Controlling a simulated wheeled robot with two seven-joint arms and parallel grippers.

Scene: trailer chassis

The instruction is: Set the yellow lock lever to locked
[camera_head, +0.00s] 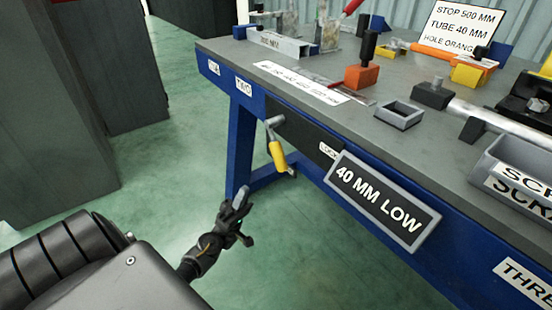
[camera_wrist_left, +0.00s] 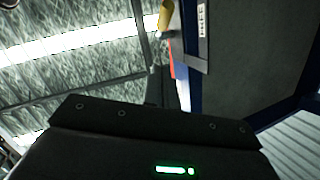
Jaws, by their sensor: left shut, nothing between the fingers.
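The yellow lock lever (camera_head: 277,158) hangs from a grey pivot on the blue front side of the workbench, its grip pointing down and slightly right. A label (camera_head: 328,150), partly covered by a sign, sits to its right on a dark plate. My left gripper (camera_head: 240,205) is shut and empty, below and left of the lever and apart from it. In the left wrist view a yellow piece that looks like the lever shows at the top edge (camera_wrist_left: 165,15). My right gripper is not in view.
The framed "40 MM LOW" sign (camera_head: 384,199) sticks out from the bench front, right of the lever. The grey bench top (camera_head: 420,150) holds blocks, a tube and trays. Dark cabinets (camera_head: 55,110) stand at left. Green floor lies open between them and the bench.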

